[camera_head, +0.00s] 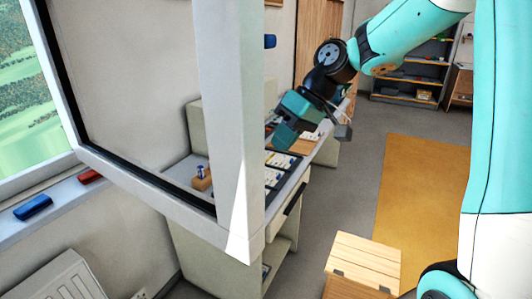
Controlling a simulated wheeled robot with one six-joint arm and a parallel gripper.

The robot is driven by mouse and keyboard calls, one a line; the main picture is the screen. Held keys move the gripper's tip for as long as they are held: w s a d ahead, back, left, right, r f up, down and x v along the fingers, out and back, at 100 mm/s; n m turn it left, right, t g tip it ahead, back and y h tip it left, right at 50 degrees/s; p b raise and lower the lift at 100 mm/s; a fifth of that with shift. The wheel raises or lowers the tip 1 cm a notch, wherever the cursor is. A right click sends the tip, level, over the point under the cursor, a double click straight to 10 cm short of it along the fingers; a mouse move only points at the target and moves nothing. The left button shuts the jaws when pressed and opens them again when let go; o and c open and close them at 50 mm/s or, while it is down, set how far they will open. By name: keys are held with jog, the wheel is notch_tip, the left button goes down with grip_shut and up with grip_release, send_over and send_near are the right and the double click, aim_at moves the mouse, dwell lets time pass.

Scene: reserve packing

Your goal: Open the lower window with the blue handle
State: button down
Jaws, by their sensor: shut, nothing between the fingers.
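The window sash (232,140), with a white frame and clear pane, stands swung into the room, away from the opening at the left. A blue handle (269,41) sticks out at the sash's right-hand edge, near the top. My gripper (286,133) is to the right of the sash, below the blue handle and apart from it. It is shut and holds nothing. The top of the sash is cut off by the picture's edge.
A blue object (33,207) and a red object (90,177) lie on the windowsill. A desk with trays (288,200) stands behind the sash, below my gripper. A wooden box (365,262) stands at the bottom. The yellow mat (420,195) and grey floor look clear.

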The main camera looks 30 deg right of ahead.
jog(key=d+r+n+g+y, duration=0.1)
jog(key=d+r+n, duration=0.2)
jog(key=d+r, duration=0.15)
jog(key=s+a+r+p+x, duration=0.1)
jog(key=a+x, duration=0.1)
jog(key=x, duration=0.9)
jog(key=shift+s+a+p, duration=0.2)
jog(key=shift+s+p, duration=0.1)
jog(key=shift+f, duration=0.1)
